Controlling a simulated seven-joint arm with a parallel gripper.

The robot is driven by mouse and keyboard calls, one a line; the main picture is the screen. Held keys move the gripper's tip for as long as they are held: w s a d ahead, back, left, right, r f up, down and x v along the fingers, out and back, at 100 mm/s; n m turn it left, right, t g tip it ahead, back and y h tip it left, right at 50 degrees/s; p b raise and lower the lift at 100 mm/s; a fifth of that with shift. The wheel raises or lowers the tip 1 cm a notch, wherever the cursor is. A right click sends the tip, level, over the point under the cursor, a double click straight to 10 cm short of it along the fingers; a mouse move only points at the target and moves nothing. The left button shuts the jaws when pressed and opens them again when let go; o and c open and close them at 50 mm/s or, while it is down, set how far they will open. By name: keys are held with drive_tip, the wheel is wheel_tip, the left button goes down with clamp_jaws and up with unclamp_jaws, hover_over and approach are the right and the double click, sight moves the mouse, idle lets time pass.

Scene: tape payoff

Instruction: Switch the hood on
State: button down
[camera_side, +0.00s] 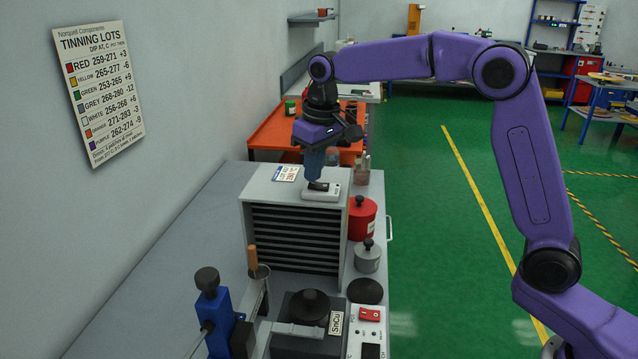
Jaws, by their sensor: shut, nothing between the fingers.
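A grey box with dark horizontal slats across its front (246,233) stands on the bench; it looks like the hood. A small white switch box (333,191) sits on its top near the right edge. My gripper (318,186) points down over this box with its fingers shut and empty. The fingertips are at or just above the box's dark part; I cannot tell whether they touch it. The fingers partly cover the switch, so its position is hidden.
A white label card (286,173) lies on the hood's top. A red canister (361,220) and a grey lidded pot (367,256) stand to the right. In front are a control box with a red switch (369,314) and a blue stand (215,315). A lot chart (98,92) hangs on the wall.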

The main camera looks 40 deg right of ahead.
drive_tip(key=shift+f, duration=0.4)
drive_tip(key=shift+r, duration=3.6)
drive_tip(key=s+a+f+n+g, duration=0.1)
drive_tip(key=s+f+n, duration=0.15)
drive_tip(key=s, duration=0.65)
drive_tip(key=s+f+n, duration=0.2)
drive_tip(key=s+f, duration=0.2)
drive_tip(key=s, duration=0.5)
drive_tip(key=s+d+f+n, duration=0.2)
drive_tip(key=s+d+f, duration=0.2)
drive_tip(key=s, duration=0.6)
drive_tip(key=s+d+f+n, duration=0.3)
drive_tip(key=s+d+f, duration=0.1)
drive_tip(key=s, duration=0.5)
drive_tip(key=shift+s+d+g, duration=0.3)
drive_tip(key=shift+s+d, duration=0.1)
drive_tip(key=shift+d, duration=0.25)
